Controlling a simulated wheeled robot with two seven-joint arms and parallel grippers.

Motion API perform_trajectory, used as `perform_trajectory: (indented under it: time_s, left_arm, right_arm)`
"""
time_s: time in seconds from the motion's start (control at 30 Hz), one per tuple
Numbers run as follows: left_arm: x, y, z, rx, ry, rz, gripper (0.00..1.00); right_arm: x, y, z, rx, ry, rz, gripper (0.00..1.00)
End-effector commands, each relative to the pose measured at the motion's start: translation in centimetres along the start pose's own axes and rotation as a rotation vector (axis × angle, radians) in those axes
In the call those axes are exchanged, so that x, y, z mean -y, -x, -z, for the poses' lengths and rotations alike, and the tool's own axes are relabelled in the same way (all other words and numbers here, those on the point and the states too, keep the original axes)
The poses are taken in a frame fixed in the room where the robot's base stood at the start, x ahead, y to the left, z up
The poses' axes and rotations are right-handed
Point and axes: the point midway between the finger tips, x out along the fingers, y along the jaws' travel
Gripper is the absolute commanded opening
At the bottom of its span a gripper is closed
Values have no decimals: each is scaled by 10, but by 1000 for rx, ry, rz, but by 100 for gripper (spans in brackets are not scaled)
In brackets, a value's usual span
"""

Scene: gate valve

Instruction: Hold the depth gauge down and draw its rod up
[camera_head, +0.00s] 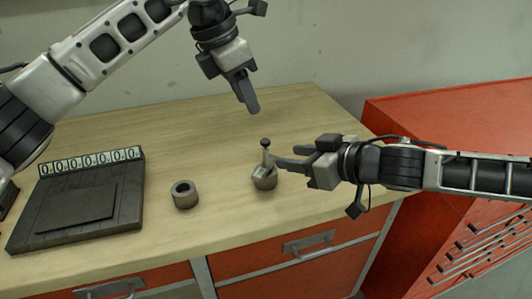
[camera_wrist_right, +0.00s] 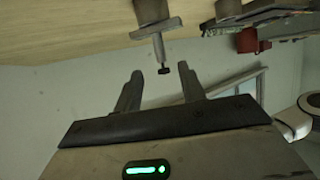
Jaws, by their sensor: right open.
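The depth gauge (camera_head: 258,171) sits across the top of a grey metal cylinder (camera_head: 265,182) on the table. Its thin rod (camera_head: 265,156) stands upright with a dark knob (camera_head: 265,142) on top. In the right wrist view, the picture is upside down: the gauge's crossbar (camera_wrist_right: 157,28) and knob (camera_wrist_right: 164,71) show ahead of the fingers. My right gripper (camera_head: 288,158) is open and empty, just right of the rod, its fingertips close to it. My left gripper (camera_head: 252,108) hangs above and behind the gauge, pointing down, clear of it; its fingers overlap in view.
A second, hollow grey cylinder (camera_head: 185,194) stands left of the gauge. A dark flat device (camera_head: 120,221) with a row of zero digits (camera_head: 90,161) lies at the table's left. A red cabinet (camera_head: 440,115) stands at the right. The table (camera_head: 160,130) behind the gauge is clear.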

Motion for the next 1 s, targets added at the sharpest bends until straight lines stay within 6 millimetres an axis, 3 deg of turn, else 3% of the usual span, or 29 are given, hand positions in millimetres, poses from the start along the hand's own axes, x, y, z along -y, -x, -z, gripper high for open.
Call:
perform_trajectory:
  time_s: [0.3,0.5,0.7,1.0]
  left_arm:
    - [0,0,0,0,0,0,36]
    - [0,0,0,0,0,0,36]
    - [0,0,0,0,0,0,36]
    - [0,0,0,0,0,0,36]
  right_arm:
    - [1,-65,0,0,1,2,40]
    - [1,-94,0,0,1,2,40]
    - [1,-106,0,0,0,1,40]
    - [0,-107,0,0,0,1,38]
